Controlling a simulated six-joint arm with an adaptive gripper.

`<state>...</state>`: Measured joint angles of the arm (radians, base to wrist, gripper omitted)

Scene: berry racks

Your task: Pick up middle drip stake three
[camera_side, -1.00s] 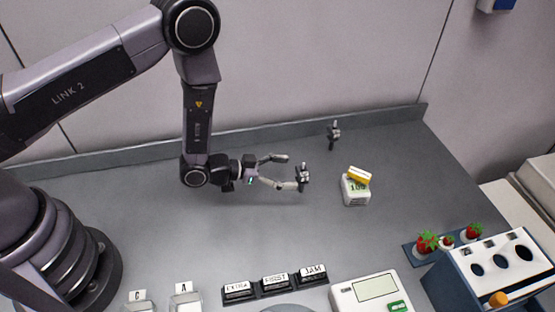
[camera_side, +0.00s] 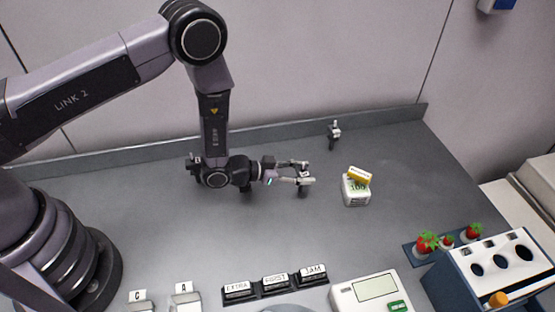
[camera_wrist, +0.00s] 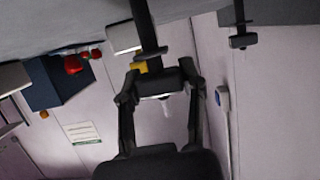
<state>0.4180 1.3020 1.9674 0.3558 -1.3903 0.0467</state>
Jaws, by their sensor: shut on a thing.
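My gripper (camera_side: 305,174) lies level above the grey bench, its fingers shut on a dark drip stake (camera_side: 303,191). The stake's lower part shows below the fingertips. The fingers hide much of its head. In the wrist view, whose picture is turned over, my gripper (camera_wrist: 160,82) closes on the stake's dark head, and the stake's shaft (camera_wrist: 147,25) runs to the top edge. A second drip stake (camera_side: 334,134) stands upright farther back, apart from my gripper, and also shows in the wrist view (camera_wrist: 239,22). I cannot read any number on either stake.
A white block marked 100 (camera_side: 356,192) with a yellow piece (camera_side: 359,176) on top stands just right of my gripper. Strawberries (camera_side: 427,243) and a blue-white rack (camera_side: 476,284) are at right. Labelled black bins (camera_side: 275,283) and a scale (camera_side: 370,300) line the front.

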